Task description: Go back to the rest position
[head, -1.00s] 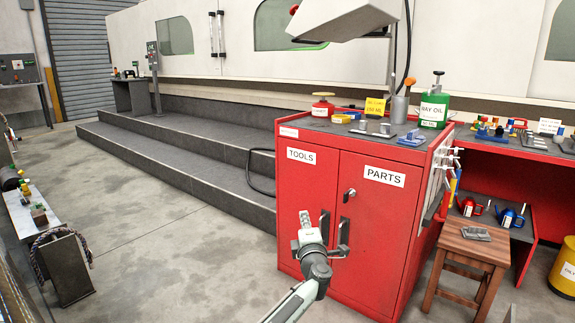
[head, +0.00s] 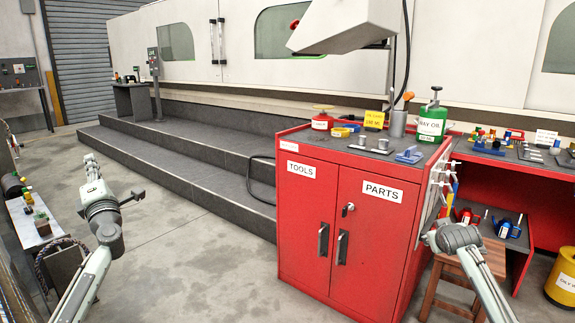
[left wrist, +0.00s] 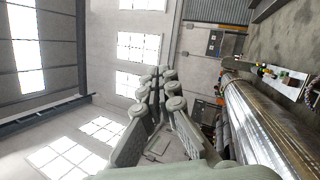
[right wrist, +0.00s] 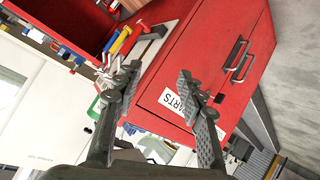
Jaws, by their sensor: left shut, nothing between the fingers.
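My left gripper (head: 92,170) is raised at the left of the head view, over the floor beside the grey bench. It is shut and empty; its closed fingers (left wrist: 158,90) fill the middle of the left wrist view. My right gripper (head: 436,232) is at the right of the head view, in front of the red cabinet's right side and the wooden stool. In the right wrist view its fingers (right wrist: 158,82) are spread with nothing between them. The red cabinet (head: 308,215) has both doors, marked TOOLS and PARTS, closed. Neither gripper holds its handles.
A wooden stool (head: 446,268) stands below my right arm, by the red workbench (head: 540,172). A yellow drum (head: 562,282) is at the far right. A low grey bench (head: 30,226) is at the left. The floor (head: 200,240) between my arms is clear.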

